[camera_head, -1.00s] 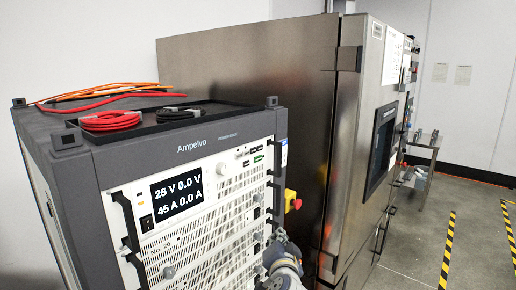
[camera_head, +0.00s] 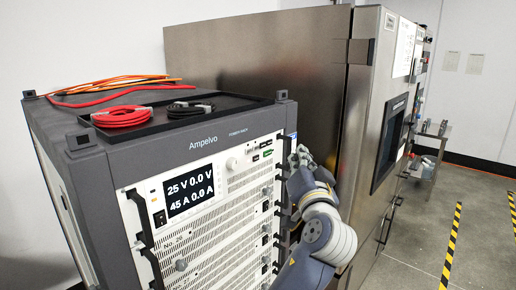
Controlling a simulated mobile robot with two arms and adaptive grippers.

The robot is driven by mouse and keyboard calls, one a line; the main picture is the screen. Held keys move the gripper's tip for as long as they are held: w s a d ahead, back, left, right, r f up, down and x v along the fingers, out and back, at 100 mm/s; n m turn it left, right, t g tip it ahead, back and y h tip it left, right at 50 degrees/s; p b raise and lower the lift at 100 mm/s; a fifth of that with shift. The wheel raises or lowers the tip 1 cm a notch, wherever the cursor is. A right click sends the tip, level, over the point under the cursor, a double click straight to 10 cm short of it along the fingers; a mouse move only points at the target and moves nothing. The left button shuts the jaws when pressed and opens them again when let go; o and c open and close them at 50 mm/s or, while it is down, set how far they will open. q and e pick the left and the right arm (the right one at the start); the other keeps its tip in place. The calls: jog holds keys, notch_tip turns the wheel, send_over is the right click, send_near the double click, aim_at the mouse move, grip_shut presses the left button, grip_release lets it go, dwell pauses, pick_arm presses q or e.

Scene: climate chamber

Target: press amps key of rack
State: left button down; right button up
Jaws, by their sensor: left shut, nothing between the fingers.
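The Ampelvo power rack (camera_head: 215,215) stands at the left, its white front panel facing me. Its display (camera_head: 190,190) reads 25 V 0.0 V and 45 A 0.0 A. A round knob (camera_head: 232,164) and a group of small keys (camera_head: 262,150), one of them green, sit right of the display. The key labels are too small to read, so I cannot tell which is the amps key.
A black tray (camera_head: 225,106) on the rack top holds red and black cable coils, with orange and red cables behind it. A large steel chamber (camera_head: 265,65) stands close behind and right of the rack. Open floor (camera_head: 410,250) lies at the right.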

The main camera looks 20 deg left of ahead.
aim_at(256, 148)
pick_arm(q)
jog(key=w+a+p, duration=0.1)
jog(key=w+a, duration=0.2)
jog(key=a, duration=0.5)
jog(key=shift+a, duration=0.15)
dwell(1.5)
jog(key=shift+w+a, duration=0.15)
jog(key=shift+a, duration=0.25)
jog(key=shift+w+a, duration=0.1)
jog(key=shift+a, duration=0.25)
dwell(0.7)
jog(key=shift+d, duration=0.1)
jog(key=shift+s+d, duration=0.25)
jog(key=shift+d, duration=0.4)
